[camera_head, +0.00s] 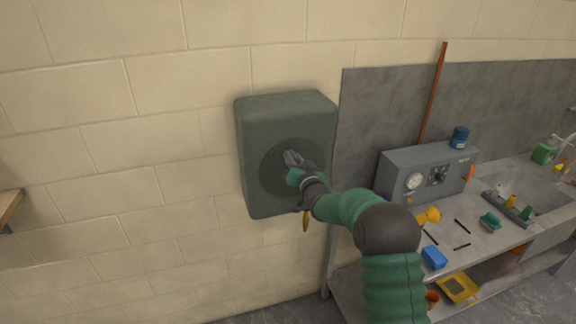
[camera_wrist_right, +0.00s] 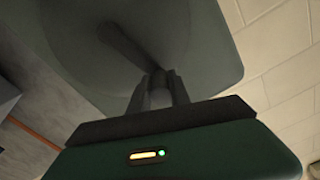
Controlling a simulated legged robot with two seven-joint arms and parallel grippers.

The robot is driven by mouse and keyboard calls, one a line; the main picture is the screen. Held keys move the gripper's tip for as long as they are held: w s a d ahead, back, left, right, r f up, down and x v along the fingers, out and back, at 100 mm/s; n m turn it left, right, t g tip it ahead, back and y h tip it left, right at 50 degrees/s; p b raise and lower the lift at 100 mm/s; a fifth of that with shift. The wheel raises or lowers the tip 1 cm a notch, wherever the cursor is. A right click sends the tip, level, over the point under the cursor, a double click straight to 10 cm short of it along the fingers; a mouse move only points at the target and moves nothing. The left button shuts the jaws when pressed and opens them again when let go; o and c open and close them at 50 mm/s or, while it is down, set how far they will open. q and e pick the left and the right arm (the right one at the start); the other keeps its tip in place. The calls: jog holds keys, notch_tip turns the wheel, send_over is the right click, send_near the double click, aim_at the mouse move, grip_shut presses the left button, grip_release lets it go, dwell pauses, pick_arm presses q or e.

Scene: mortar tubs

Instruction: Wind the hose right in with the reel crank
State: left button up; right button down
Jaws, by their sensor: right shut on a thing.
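The hose reel (camera_head: 290,115) is a green box on the block wall, with a dark round disc (camera_head: 268,177) on its front. My right gripper (camera_head: 291,158) is at this disc, shut on the crank's handle. In the right wrist view its fingers (camera_wrist_right: 160,84) close around the handle, and the crank arm (camera_wrist_right: 122,42) runs from it up and left across the disc. The rest of the hose is not visible. My left gripper is not in view.
A metal bench with a grey control box (camera_head: 412,160) and a blue tub (camera_head: 460,137) stands right of the reel. A blue block (camera_head: 434,257) and small tools lie on it. A yellow tray (camera_head: 459,289) sits below. The wall left of the reel is clear except for a shelf edge (camera_head: 9,206).

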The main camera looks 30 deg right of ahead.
jog(key=shift+s+d+r+m+b, duration=0.15)
jog(key=shift+d+m+b, duration=0.1)
jog(key=shift+d, duration=0.4)
jog(key=shift+s+d+f+m+b, duration=0.15)
jog(key=shift+d+m+b, duration=0.1)
jog(key=shift+d, duration=0.35)
jog(key=c, duration=1.3)
grip_release()
jog(key=shift+r, duration=0.1)
jog(key=shift+o, duration=0.5)
jog(key=shift+d, duration=0.2)
jog(key=shift+s, duration=0.1)
